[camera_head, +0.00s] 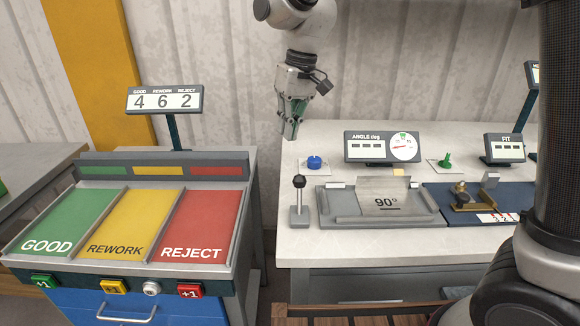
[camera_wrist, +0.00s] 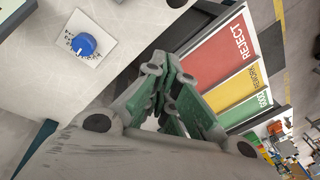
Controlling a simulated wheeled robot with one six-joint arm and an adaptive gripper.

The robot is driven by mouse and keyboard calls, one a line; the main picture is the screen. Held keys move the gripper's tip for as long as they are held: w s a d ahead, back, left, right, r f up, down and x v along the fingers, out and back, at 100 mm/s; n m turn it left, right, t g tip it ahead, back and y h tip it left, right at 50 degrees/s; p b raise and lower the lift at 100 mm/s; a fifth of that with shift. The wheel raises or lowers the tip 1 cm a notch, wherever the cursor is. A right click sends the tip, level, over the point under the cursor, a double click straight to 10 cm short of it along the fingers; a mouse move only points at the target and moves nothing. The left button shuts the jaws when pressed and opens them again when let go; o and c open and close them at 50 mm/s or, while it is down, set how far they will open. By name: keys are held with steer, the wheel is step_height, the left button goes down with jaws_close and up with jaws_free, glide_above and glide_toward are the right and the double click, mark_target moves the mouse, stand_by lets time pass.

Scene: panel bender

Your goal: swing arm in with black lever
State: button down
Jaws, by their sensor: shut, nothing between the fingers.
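The black lever (camera_head: 299,183) is a black ball knob on a metal stem over a grey base. It stands upright at the front left of the white bench, left of a grey tray fixture (camera_head: 334,207). A bent metal sheet marked 90° (camera_head: 384,196) stands in that fixture. My gripper (camera_head: 292,132) hangs above the bench's back left, above and behind the lever and apart from it. Its green-padded fingers are shut and empty, also seen in the wrist view (camera_wrist: 168,95). The lever does not show in the wrist view. I cannot make out which part is the swing arm.
A blue knob (camera_head: 314,162) sits behind the lever, with an angle display (camera_head: 382,147) and a green knob (camera_head: 446,160) to its right. A dark blue plate (camera_head: 432,190) bears a brass part (camera_head: 462,196). The sorting stand (camera_head: 238,232) is left of the bench.

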mark_target(300, 195)
steer(key=shift+f, duration=0.1)
steer(key=f, duration=0.3)
steer(key=a+f, duration=0.1)
steer(key=f, duration=0.6)
steer(key=shift+a, duration=0.35)
steer(key=s+d, duration=0.1)
steer(key=s+r, duration=0.1)
steer(key=shift+s+d, duration=0.35)
steer(key=shift+d, duration=0.05)
steer(key=shift+s+d+r, duration=0.15)
steer(key=shift+s+d, duration=0.05)
steer(key=shift+s, duration=0.1)
